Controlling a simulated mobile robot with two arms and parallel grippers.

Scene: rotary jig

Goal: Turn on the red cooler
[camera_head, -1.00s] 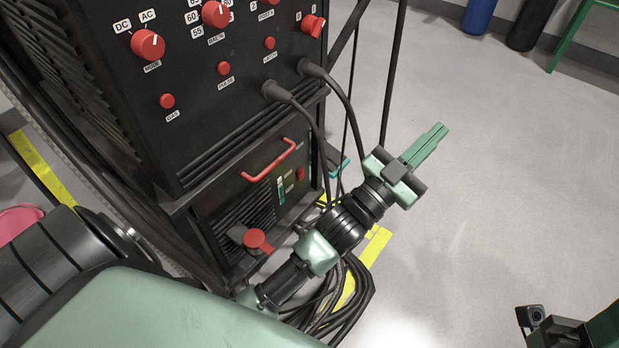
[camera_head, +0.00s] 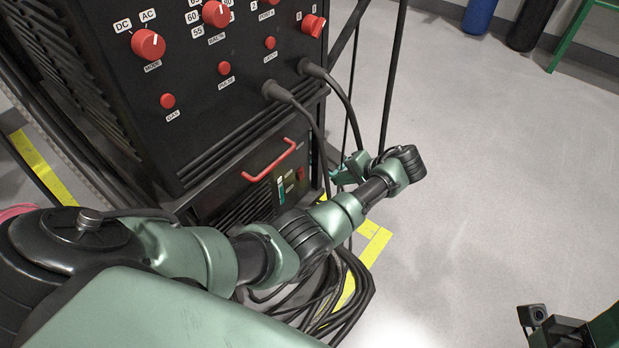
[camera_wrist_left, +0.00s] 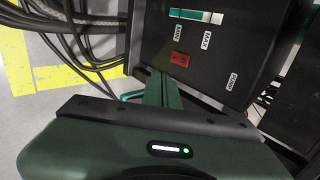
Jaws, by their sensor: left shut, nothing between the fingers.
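The cooler (camera_head: 232,207) is the black lower unit of the cabinet, with a red handle and a level gauge.
The upper black panel (camera_head: 220,100) carries several red knobs and buttons. Two thick cables (camera_head: 305,105) hang from it beside my left arm. Coiled cables (camera_head: 340,300) lie on the floor by yellow tape.

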